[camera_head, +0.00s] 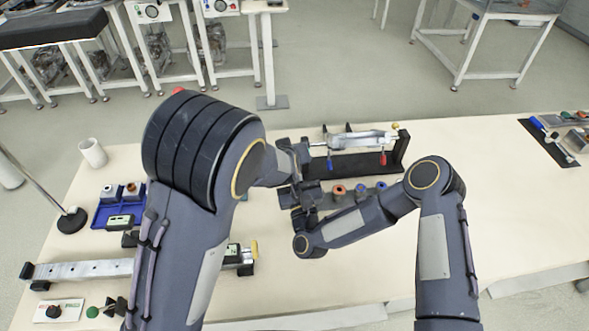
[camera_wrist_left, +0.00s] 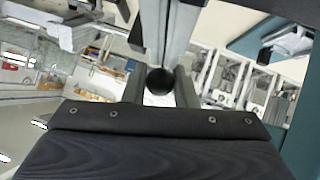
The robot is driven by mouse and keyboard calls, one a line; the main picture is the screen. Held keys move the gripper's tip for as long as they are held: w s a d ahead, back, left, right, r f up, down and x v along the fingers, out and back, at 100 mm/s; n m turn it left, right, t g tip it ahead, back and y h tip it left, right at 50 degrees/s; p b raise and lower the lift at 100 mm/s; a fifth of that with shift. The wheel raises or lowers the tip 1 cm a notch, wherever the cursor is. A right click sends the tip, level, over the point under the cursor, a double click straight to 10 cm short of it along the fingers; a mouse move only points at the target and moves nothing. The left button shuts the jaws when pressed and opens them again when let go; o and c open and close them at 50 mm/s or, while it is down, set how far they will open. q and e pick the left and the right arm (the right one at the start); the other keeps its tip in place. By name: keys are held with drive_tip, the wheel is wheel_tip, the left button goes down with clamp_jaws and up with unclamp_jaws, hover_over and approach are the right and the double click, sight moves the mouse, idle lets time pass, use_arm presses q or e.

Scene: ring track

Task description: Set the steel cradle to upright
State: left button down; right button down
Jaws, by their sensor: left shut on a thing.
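The steel cradle (camera_head: 355,140) lies lengthwise in a black stand (camera_head: 402,150) at the middle back of the table, with a blue and a red piece hanging at its front. I cannot tell its exact tilt. My left gripper (camera_head: 300,153) is at the stand's left end, partly hidden by its own arm. In the left wrist view its fingers (camera_wrist_left: 160,88) are shut around a dark round knob (camera_wrist_left: 160,80), with a steel bar beyond it. My right gripper (camera_head: 298,195) is just in front of the stand's left end; its fingers are too unclear to read.
Several coloured rings (camera_head: 340,190) stand in a row before the stand. A blue tray (camera_head: 118,205), a white cup (camera_head: 92,153), a lamp-like stand (camera_head: 72,220) and a long metal rail (camera_head: 85,271) are on the left. A black tray (camera_head: 555,142) lies far right. The table's right half is mostly clear.

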use_arm(q)
drive_tip(key=shift+s+f, duration=0.1)
drive_tip(key=shift+s, duration=0.05)
use_arm(e)
drive_tip(key=shift+w+r, duration=0.25)
drive_tip(key=shift+r, duration=0.5)
use_arm(q)
drive_tip(key=c, duration=1.2)
unclamp_jaws()
drive_tip(key=shift+f, duration=0.1)
drive_tip(key=shift+c, duration=0.2)
drive_tip(key=shift+d, duration=0.1)
use_arm(e)
drive_tip(key=shift+f, duration=0.1)
use_arm(q)
drive_tip(key=shift+s, duration=0.2)
drive_tip(key=s+a+r+g+h, duration=0.1)
drive_tip(key=s+a+r, duration=0.2)
drive_tip(key=s, duration=0.8)
drive_tip(key=s+a+r+m+g+h, duration=0.1)
drive_tip(key=s+a+r+g, duration=0.1)
drive_tip(key=s+a, duration=0.5)
drive_tip(key=s+a+r+g+h, duration=0.1)
drive_tip(key=s+a+r, duration=0.4)
drive_tip(key=s, duration=1.2)
drive_tip(key=shift+s+m+g, duration=0.25)
drive_tip(key=shift+m+g, duration=0.15)
drive_tip(key=shift+g, duration=0.3)
